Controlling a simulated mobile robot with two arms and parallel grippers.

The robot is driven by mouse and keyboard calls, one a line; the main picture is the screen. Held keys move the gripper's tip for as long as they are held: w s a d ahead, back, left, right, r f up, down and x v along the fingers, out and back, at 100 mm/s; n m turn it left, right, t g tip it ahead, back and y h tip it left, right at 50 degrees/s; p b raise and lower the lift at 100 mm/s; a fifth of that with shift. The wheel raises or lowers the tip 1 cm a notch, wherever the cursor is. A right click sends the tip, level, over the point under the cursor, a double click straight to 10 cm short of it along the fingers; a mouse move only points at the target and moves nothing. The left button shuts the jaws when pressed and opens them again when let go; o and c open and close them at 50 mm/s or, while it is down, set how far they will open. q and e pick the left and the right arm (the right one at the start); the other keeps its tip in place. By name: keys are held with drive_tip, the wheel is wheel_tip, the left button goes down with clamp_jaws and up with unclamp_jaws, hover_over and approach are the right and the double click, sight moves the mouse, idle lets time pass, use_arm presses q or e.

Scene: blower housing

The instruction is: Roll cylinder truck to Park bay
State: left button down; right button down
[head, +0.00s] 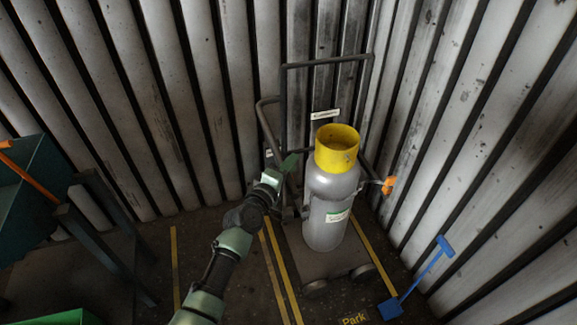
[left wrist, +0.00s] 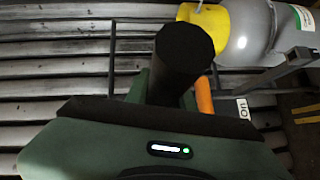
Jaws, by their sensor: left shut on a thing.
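The cylinder truck (head: 328,63) is a dark tube frame with a flat base and small wheels, standing in the corner. It carries a grey cylinder (head: 325,215) with a yellow collar, upright; both also show in the left wrist view, where the collar (left wrist: 205,22) is at the top. My left gripper (head: 284,165) is at the truck's left side, shut on its dark handle grip (left wrist: 183,55). An orange grip (head: 389,185) shows on the right side. Floor lettering reading Park (head: 354,319) lies in front of the base, and yellow lines (head: 281,270) run along both sides. My right gripper is not in view.
Corrugated metal walls (head: 160,100) close in behind and to the right. A blue long-handled tool (head: 420,275) is at the right of the truck. A dark green bin on a stand (head: 100,250) is at the left. Floor between stand and truck is mostly clear.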

use_arm(q)
drive_tip(key=shift+d, duration=0.1)
idle(0.4)
drive_tip(key=c, duration=1.2)
unclamp_jaws()
drive_tip(key=shift+d, duration=0.15)
drive_tip(key=v, duration=0.7)
drive_tip(key=shift+s+a, duration=0.3)
